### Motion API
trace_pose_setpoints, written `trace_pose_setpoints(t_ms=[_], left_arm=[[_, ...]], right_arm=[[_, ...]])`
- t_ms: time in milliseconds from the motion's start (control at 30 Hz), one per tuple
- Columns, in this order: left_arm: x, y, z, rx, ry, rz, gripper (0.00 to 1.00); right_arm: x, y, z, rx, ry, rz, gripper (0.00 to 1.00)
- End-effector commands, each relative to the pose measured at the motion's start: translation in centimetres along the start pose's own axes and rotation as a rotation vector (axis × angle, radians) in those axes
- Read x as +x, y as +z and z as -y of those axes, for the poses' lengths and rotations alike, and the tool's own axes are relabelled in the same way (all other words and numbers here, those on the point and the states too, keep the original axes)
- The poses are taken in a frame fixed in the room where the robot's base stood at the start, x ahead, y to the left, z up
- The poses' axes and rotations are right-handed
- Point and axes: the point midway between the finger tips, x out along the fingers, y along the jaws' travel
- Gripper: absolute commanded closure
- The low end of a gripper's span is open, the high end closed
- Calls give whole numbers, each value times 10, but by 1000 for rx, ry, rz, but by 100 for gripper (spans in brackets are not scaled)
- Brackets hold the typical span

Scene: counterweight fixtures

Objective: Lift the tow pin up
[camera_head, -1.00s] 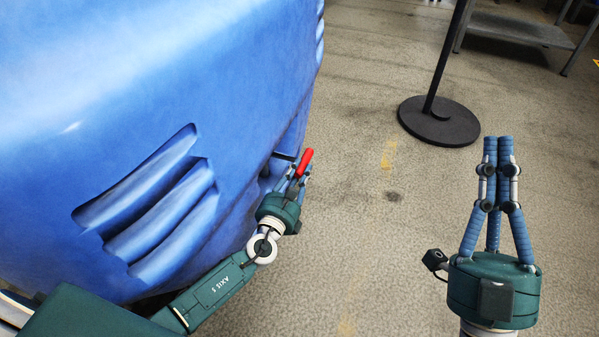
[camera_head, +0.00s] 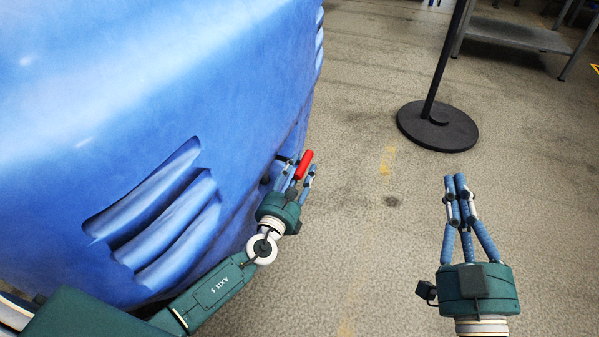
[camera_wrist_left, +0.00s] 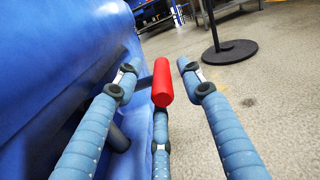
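The tow pin's red handle (camera_head: 304,164) sticks out beside the lower edge of the blue counterweight body (camera_head: 200,70). In the left wrist view the red handle (camera_wrist_left: 163,84) stands between my left gripper's fingers. My left gripper (camera_head: 302,172) is open around it, with a gap to the finger on either side. A third finger lies below the handle, and I cannot tell whether it touches. The pin's lower part is hidden. My right gripper (camera_head: 458,182) is shut and empty, above the floor at the right.
A black post on a round base (camera_head: 438,125) stands on the floor beyond my grippers. A grey metal shelf (camera_head: 515,34) is at the back right. The blue body with its grooves fills the left side. The floor between the body and my right gripper is clear.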

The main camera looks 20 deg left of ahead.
Motion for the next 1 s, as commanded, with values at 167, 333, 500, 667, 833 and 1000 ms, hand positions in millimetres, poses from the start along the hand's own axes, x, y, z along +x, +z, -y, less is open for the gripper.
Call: trace_pose_setpoints(t_ms=[167,333,500,667,833,1000], left_arm=[[-1,-2,0,0,0,-4,61],[-14,-4,-1,0,0,-7,61],[-47,-5,-1,0,-1,-8,61],[-81,-4,-1,0,0,-7,61],[-108,-2,0,1,0,-5,61],[-119,-1,0,0,0,-3,61]], right_arm=[[0,0,0,0,0,-1,100],[0,0,0,0,-1,-1,100],[0,0,0,0,-1,-1,100],[0,0,0,0,-1,-1,100],[0,0,0,0,-1,-1,100],[0,0,0,0,0,-1,100]])
